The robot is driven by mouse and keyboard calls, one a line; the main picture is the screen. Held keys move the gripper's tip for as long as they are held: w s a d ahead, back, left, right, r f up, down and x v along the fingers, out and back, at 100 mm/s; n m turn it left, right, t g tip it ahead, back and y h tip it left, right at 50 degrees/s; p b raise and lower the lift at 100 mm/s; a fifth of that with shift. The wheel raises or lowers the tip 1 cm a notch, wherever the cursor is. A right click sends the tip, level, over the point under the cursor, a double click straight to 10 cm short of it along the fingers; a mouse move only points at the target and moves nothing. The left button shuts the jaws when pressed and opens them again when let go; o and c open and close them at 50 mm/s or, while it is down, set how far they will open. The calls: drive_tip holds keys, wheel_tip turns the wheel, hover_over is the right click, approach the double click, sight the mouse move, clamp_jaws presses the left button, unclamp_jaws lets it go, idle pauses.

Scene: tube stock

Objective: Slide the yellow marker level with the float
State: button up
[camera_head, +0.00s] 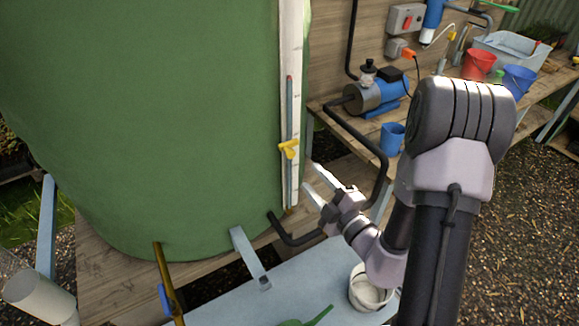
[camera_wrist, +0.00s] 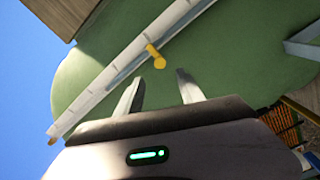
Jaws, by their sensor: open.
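The yellow marker (camera_head: 289,149) sits on the white scale board (camera_head: 296,50) on the side of the green tank (camera_head: 150,110). A thin grey sight tube (camera_head: 289,110) runs along the board. A small red piece (camera_head: 289,78) shows at the tube's upper end, well above the marker; I cannot tell for certain that it is the float. My gripper (camera_head: 311,178) is open and empty, below and right of the marker and apart from it. In the wrist view the marker (camera_wrist: 157,58) appears just beyond the gap between my open fingertips (camera_wrist: 160,76).
A black pipe (camera_head: 375,150) bends close to the right of my gripper. A white bucket (camera_head: 370,290) is below my arm.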

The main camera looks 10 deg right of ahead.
sight(291, 155)
drive_tip(key=x, duration=1.2)
clamp_jaws()
idle(0.9)
